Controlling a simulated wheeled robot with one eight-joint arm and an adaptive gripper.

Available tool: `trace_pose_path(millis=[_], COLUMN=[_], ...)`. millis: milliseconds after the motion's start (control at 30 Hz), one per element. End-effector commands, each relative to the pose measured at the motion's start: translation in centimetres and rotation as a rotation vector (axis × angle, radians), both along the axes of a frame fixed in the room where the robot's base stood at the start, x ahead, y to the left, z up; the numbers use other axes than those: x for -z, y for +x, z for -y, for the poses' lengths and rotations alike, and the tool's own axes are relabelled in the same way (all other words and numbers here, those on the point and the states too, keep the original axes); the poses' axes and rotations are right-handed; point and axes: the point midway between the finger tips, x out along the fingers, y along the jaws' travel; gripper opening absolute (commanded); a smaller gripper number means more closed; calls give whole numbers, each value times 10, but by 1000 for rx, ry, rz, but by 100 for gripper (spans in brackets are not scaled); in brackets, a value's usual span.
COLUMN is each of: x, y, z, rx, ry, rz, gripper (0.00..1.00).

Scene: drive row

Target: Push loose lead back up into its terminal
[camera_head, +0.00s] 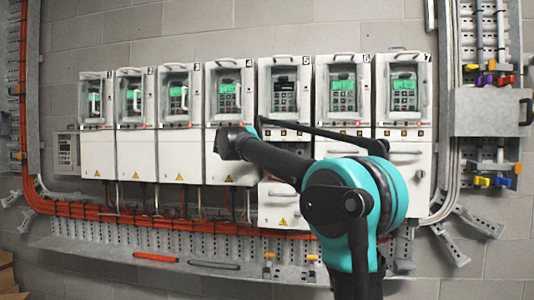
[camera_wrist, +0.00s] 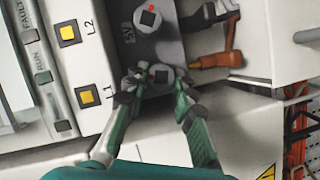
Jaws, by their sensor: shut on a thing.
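My gripper (camera_wrist: 160,80) shows in the wrist view, its two green and grey fingers closed around a grey round piece (camera_wrist: 161,75) with a dark square and a red dot. A second round terminal (camera_wrist: 148,18) sits above the held piece. Whether a lead end is between the fingertips I cannot tell. In the head view my arm hides the fingers.
Yellow squares L1 (camera_wrist: 86,96) and L2 (camera_wrist: 68,33) are left of the fingers. A row of white drives hangs on the wall; drive 5 (camera_head: 285,72) has a lowered lower part (camera_head: 280,195). An orange cable bundle (camera_head: 110,210) runs below. A grey ledge (camera_head: 100,252) is underneath.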

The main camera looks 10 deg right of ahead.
Motion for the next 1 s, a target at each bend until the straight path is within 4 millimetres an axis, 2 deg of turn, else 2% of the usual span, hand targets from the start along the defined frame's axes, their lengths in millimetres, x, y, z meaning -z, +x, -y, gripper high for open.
trace_pose_path(millis=[400,933,967,1000], x=[2,2,2,2], y=[0,0,0,0], z=[-1,-1,-1,-1], rx=[0,-1,-1,-1], ry=[-161,-179,-179,-179], rz=[-53,-60,-60,-60], gripper=[0,0,29,34])
